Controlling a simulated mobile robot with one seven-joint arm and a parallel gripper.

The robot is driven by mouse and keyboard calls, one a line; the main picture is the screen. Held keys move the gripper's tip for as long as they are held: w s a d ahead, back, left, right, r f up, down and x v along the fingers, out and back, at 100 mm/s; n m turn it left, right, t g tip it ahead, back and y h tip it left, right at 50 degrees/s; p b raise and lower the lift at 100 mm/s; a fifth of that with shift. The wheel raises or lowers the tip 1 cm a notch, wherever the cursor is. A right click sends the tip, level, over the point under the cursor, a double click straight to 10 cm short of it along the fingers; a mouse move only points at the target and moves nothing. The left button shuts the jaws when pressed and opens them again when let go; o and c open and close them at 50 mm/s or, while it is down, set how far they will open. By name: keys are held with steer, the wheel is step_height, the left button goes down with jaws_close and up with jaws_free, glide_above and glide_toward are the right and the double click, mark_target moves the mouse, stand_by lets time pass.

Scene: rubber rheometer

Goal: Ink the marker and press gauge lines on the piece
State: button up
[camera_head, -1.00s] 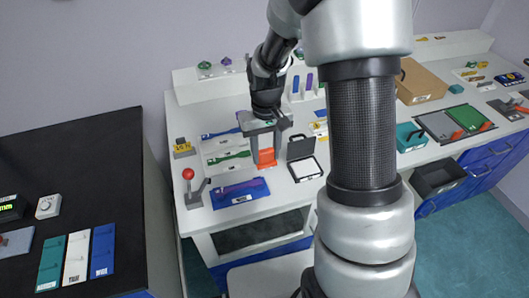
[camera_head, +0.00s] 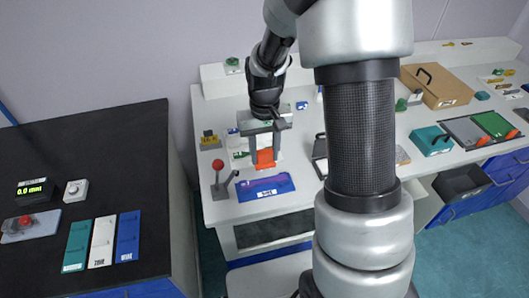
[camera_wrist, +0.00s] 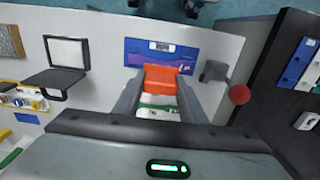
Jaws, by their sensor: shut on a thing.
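My gripper (camera_wrist: 158,98) is shut on an orange block (camera_wrist: 160,78), which looks like the marker; it also shows between the fingers in the head view (camera_head: 265,157). It hangs just behind the blue tray (camera_head: 288,183), which holds a purple strip-like piece (camera_head: 264,188). In the wrist view the blue tray (camera_wrist: 190,62) lies just beyond the fingertips, its purple piece partly hidden by the orange block. An open black case with a white pad (camera_wrist: 68,52), perhaps the ink pad, stands left in the wrist view. My arm hides most of it in the head view. Block-to-tray contact is unclear.
A red-knobbed lever (camera_head: 218,166) stands left of the blue tray. A pale tray with green pieces (camera_wrist: 158,101) lies beneath my gripper. A yellow-marked block (camera_head: 210,140) sits behind the lever. A dark cabinet (camera_head: 90,150) stands left, and a teal box (camera_head: 432,140) sits right.

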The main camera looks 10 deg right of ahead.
steer(key=shift+f+b, duration=2.25)
steer(key=shift+f, duration=0.8)
steer(key=shift+f+b, duration=0.4)
steer(key=shift+f, duration=0.15)
steer(key=shift+r, duration=0.15)
steer(key=shift+r+p, duration=2.55)
steer(key=shift+r, duration=0.9)
steer(key=shift+w, duration=0.1)
